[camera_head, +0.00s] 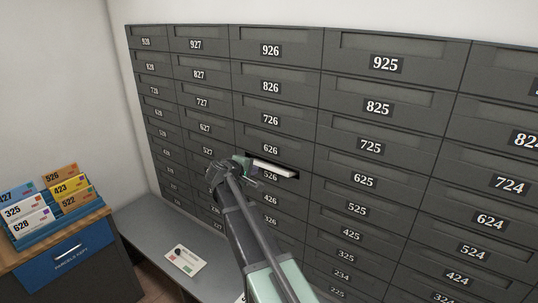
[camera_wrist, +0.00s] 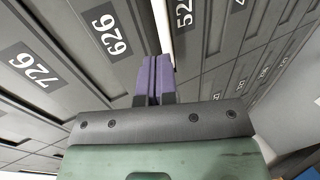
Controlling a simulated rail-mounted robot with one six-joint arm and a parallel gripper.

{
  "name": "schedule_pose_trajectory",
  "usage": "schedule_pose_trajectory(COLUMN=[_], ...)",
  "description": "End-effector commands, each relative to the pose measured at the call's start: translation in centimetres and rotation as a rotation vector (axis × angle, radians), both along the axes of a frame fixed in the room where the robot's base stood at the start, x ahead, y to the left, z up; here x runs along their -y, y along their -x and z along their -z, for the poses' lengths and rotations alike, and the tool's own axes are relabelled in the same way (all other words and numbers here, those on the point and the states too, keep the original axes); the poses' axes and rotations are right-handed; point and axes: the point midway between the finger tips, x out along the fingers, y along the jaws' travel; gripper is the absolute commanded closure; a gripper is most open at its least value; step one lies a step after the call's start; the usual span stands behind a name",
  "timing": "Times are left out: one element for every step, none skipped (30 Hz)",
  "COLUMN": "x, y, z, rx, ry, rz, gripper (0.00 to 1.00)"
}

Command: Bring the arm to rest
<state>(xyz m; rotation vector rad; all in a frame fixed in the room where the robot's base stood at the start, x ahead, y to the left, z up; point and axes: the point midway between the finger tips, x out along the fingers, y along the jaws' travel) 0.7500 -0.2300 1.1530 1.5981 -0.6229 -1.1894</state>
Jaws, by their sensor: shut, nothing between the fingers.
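My gripper (camera_head: 238,165) is in front of the grey mailbox wall (camera_head: 345,165), at the left edge of the slot above label 526. A white item (camera_head: 274,170) sticks out of that slot, just right of my gripper. In the wrist view, my gripper's purple fingers (camera_wrist: 154,78) are together with nothing between them. A white edge (camera_wrist: 163,25) shows just beyond the fingertips in that view. I cannot tell whether the fingers touch it.
A blue rack (camera_head: 62,222) with several numbered parcels stands on a cabinet (camera_head: 70,262) at the left. A grey ledge (camera_head: 150,232) runs below the mailboxes and carries a white card (camera_head: 186,261). Open room lies in front of the upper mailboxes.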

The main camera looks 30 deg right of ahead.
Motion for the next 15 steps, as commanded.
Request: schedule_pose_trajectory(x=[0.0,0.0,0.1,0.1,0.2,0.4,0.5,0.7,1.0,1.3,1.6,2.1,2.4,2.8,3.2], y=[0.0,0.0,-0.1,-0.1,-0.1,-0.2,-0.3,-0.4,-0.5,-0.7,-0.8,-1.0,-1.2,-1.4,-1.6], z=[0.4,0.4,0.4,0.5,0.5,0.7,0.7,0.9,1.0,1.2,1.3,1.6,1.7,1.9,2.2], rx=[-0.007,-0.008,-0.007,-0.007,-0.007,-0.007,-0.007,-0.007,-0.007,-0.007,-0.007,-0.007,-0.006,-0.006,-0.006], ry=[0.005,0.006,0.005,0.006,0.006,0.006,0.006,0.006,0.007,0.007,0.008,0.008,0.008,0.008,0.008], rz=[-0.003,-0.003,-0.003,-0.003,-0.003,-0.003,-0.003,-0.002,-0.002,-0.002,-0.001,-0.001,-0.002,-0.002,-0.002], gripper=[1.0,1.0,1.0,1.0,1.0,1.0,1.0,1.0,1.0,1.0,1.0,1.0,1.0,1.0,1.0])
